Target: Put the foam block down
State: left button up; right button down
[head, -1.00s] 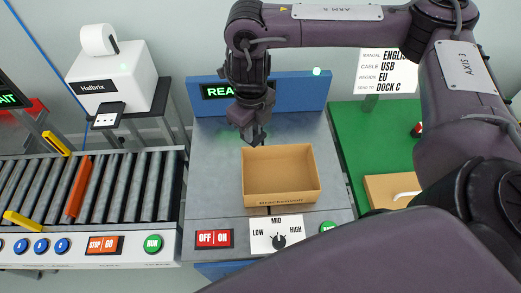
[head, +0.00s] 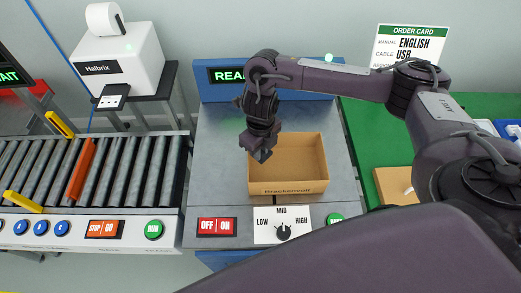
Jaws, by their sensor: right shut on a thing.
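My right gripper (head: 259,154) hangs at the left rim of the open cardboard box (head: 288,188), over or beside its upper left corner; I cannot tell its height exactly. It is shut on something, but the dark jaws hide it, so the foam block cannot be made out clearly. The box stands upright on the grey metal turntable station (head: 220,160) and its visible inside looks empty. My left gripper is not in view.
A roller conveyor (head: 120,170) with an orange bar and yellow stops lies at the left. A white printer (head: 120,60) stands behind it. A blue display panel (head: 222,88) backs the station. A green bench (head: 370,130) is at the right. The station's left side is clear.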

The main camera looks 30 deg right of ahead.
jog(key=shift+f+b, duration=0.55)
jog(key=shift+f, duration=0.05)
jog(key=c, duration=1.3)
grip_release()
jog(key=shift+c, duration=0.2)
jog(key=shift+r, duration=0.1)
jog(key=shift+r+p, duration=0.25)
jog(key=shift+p, duration=0.05)
notch_tip(320, 180, up, 13)
jog(key=p, duration=0.3)
jog(key=shift+f+p, duration=0.2)
jog(key=shift+p, duration=0.15)
